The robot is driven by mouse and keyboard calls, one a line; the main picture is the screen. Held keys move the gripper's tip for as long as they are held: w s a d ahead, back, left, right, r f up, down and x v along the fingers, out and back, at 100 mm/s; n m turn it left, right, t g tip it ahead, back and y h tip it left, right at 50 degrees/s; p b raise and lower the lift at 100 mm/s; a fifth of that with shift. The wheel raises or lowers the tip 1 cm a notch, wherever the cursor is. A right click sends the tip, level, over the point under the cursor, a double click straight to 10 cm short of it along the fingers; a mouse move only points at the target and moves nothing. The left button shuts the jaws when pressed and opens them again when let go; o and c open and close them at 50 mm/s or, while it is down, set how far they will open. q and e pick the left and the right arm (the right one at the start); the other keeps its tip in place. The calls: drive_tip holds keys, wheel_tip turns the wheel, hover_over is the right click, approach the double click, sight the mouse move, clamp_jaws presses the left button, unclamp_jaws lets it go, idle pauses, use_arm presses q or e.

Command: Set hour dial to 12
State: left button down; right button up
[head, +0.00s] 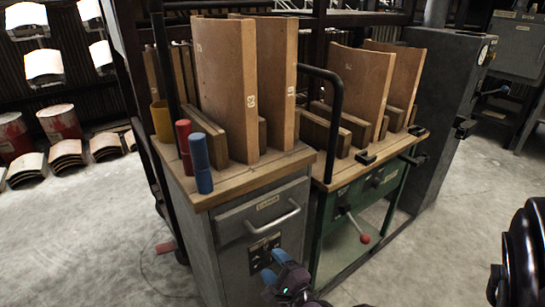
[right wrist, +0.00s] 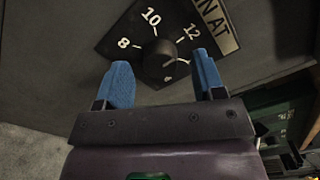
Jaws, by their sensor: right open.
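The hour dial (right wrist: 158,60) is a round dark knob on a black plate with white numbers 8, 10 and 12. A pale mark shows on the knob's right side, but I cannot tell clearly which number it points to. In the head view the dial plate (head: 257,254) is on the front of the grey cabinet, below its drawer handle, partly hidden by my gripper. My right gripper (right wrist: 158,82) is open, its blue fingertips apart on either side of the knob's lower part. It also shows in the head view (head: 275,268). My left gripper is out of view.
The grey cabinet (head: 205,225) carries curved wooden boards (head: 225,80) and red and blue cylinders. A drawer handle (head: 275,222) sticks out above the dial. A green bench (head: 350,190) with a red-knobbed lever stands to its right.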

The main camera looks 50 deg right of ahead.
use_arm(q)
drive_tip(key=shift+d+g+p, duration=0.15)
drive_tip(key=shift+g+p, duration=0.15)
drive_tip(key=shift+p, duration=0.25)
use_arm(e)
drive_tip(key=v, duration=1)
drive_tip(key=shift+d, duration=0.1)
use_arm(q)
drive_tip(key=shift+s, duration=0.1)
use_arm(e)
drive_tip(key=s+a+r+n+g+y+p, duration=0.1)
drive_tip(key=s+a+r+n+y+p, duration=0.25)
drive_tip(key=r+n+p, duration=0.35)
drive_tip(key=s+a+r+n+g+y+p, duration=0.1)
drive_tip(key=s+a+r+n+y+p, duration=0.1)
drive_tip(key=s+a+r+n+p, duration=0.45)
use_arm(q)
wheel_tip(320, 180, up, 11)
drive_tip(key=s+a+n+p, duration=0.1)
drive_tip(key=p, duration=0.6)
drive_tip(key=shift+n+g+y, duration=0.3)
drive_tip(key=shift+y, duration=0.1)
use_arm(e)
drive_tip(key=s+d+r+n+g+h, duration=0.1)
drive_tip(key=s+r+n+g, duration=0.3)
drive_tip(key=s+n, duration=0.5)
wheel_tip(320, 180, up, 2)
drive_tip(key=n, duration=0.5)
drive_tip(key=shift+s+d+r, duration=0.25)
drive_tip(key=shift+s+d, duration=0.05)
